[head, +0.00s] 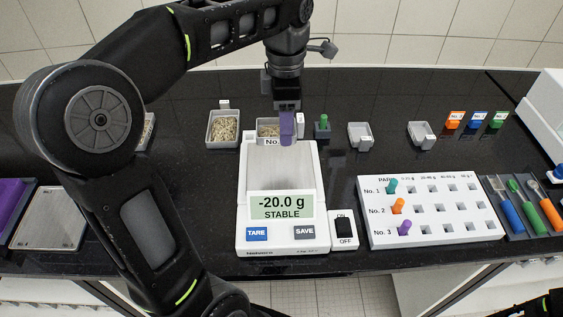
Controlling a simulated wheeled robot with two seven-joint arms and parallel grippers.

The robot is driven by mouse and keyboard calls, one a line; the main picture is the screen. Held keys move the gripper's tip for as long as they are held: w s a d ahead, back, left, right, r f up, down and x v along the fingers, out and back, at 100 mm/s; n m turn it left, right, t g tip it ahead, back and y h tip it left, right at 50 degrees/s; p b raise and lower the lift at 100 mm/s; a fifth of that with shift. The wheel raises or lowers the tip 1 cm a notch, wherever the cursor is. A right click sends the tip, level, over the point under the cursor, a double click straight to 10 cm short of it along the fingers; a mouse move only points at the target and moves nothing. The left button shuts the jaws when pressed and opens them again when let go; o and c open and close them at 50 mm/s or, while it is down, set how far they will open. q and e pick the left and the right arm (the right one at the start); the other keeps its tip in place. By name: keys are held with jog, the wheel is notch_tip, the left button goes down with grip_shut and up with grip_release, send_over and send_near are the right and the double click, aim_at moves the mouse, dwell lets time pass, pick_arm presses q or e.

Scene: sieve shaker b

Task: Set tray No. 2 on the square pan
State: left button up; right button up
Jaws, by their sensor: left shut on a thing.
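My left gripper (287,112) comes down from above behind the scale. It is shut, with a purple piece (287,128) between or at its fingertips. A small grey tray of grainy material (266,127) shows right beside the fingers, and the gripper appears to hold it. A white tag reading "No." shows at its front, and its number is hidden by the purple piece. The scale's square pan (280,178) looks empty, and the tray shows at or just behind its back edge. I cannot tell its height. My right gripper is not in view.
The scale display (282,206) reads -20.0 g, STABLE. Another filled tray (223,130) stands left, with empty trays (361,136) and (421,135) right. A green-topped block (323,126) is close to the gripper. A white peg board (430,215) and tool tray (516,228) stand at right.

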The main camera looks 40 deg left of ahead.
pick_arm(q)
notch_tip(320, 180, down, 3)
jog(key=shift+r+b, duration=0.1)
jog(key=shift+b, duration=1.15)
notch_tip(320, 180, down, 2)
jog(key=shift+f+p, duration=0.15)
jog(key=shift+p, duration=0.15)
jog(key=shift+f, duration=0.55)
notch_tip(320, 180, down, 3)
jog(key=shift+p, duration=0.3)
jog(key=shift+f, duration=0.35)
